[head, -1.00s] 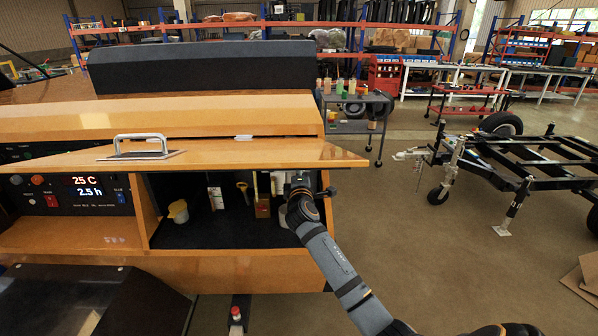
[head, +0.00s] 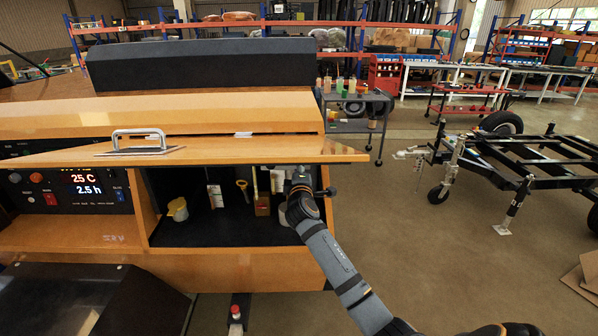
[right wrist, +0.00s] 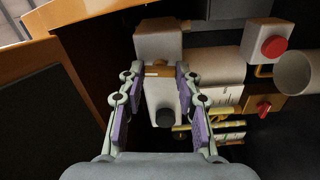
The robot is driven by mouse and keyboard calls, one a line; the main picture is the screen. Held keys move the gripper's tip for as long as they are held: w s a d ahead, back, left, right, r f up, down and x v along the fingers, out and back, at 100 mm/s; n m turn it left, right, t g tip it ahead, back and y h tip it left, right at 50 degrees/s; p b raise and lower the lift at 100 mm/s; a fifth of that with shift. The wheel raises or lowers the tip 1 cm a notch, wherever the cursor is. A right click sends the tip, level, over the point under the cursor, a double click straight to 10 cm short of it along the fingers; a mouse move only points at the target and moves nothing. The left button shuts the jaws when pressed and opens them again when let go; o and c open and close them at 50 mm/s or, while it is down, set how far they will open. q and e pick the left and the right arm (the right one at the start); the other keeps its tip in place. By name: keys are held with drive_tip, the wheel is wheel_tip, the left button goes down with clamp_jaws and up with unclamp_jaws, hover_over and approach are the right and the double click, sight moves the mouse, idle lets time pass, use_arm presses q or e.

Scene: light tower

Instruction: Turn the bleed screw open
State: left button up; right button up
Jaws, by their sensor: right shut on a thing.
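In the right wrist view, my right gripper (right wrist: 156,72) has its purple-padded fingers on both sides of a pale grey block with a dark round knob (right wrist: 165,117). A small brass-coloured piece (right wrist: 158,70), which looks like the bleed screw, sits between the fingertips. The jaws are shut on it; its turn angle is hard to read. In the head view, my right gripper (head: 300,177) reaches into the right end of the tower's open compartment (head: 225,228), and my wrist hides the screw. My left gripper is not in view.
A raised wooden flap (head: 240,151) hangs just above my right wrist.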

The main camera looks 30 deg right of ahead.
drive_tip(key=shift+f+m+b, duration=0.1)
drive_tip(key=shift+m+b, duration=5.65)
drive_tip(key=shift+m, duration=2.75)
drive_tip(key=o, duration=1.2)
drive_tip(key=shift+c, duration=0.2)
